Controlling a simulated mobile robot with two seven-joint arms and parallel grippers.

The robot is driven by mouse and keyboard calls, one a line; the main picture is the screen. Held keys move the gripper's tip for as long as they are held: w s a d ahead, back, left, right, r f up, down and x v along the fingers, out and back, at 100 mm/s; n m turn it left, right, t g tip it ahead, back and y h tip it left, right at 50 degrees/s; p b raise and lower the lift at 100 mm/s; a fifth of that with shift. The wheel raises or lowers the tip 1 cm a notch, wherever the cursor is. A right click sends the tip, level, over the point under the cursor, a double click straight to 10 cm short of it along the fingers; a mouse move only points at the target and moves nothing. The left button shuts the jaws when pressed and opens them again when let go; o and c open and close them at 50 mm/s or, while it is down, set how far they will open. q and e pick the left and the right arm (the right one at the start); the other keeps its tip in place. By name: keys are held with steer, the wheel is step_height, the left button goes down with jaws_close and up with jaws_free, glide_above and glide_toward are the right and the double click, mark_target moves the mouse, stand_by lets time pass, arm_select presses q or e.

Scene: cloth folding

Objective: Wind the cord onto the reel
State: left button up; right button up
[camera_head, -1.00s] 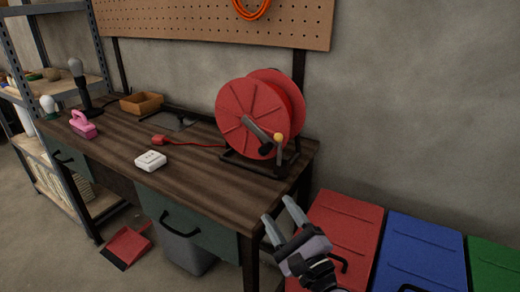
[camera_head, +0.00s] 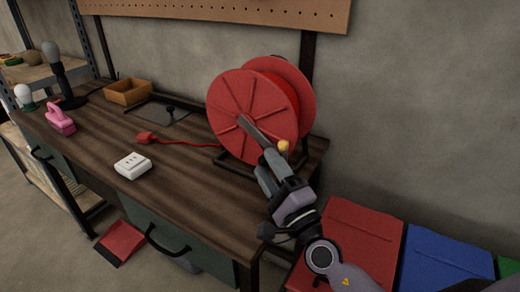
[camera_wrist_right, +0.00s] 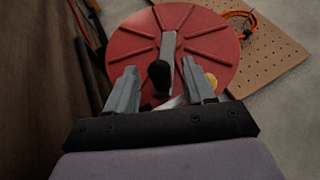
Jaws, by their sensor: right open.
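The red reel (camera_head: 240,105) stands on a dark frame at the right end of the workbench. Its grey crank arm (camera_head: 258,130) slants down to the right. In the right wrist view the reel face (camera_wrist_right: 130,45) fills the top middle, and the crank's black handle (camera_wrist_right: 160,75) lies between my fingers. The red cord (camera_head: 185,143) runs left from the reel along the bench to a red plug (camera_head: 146,137). My right gripper (camera_head: 270,170) is open at the handle, a finger on each side, with gaps visible. It hides the handle in the head view. My left gripper is out of view.
A yellow knob (camera_head: 283,146) sits just right of the crank. A white socket block (camera_head: 132,165), pink object (camera_head: 60,118) and wooden box (camera_head: 128,91) stand farther left on the bench (camera_head: 195,200). Red (camera_head: 350,240) and blue (camera_head: 445,262) lidded bins stand at lower right.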

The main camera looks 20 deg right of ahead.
steer(key=shift+x, duration=2.1)
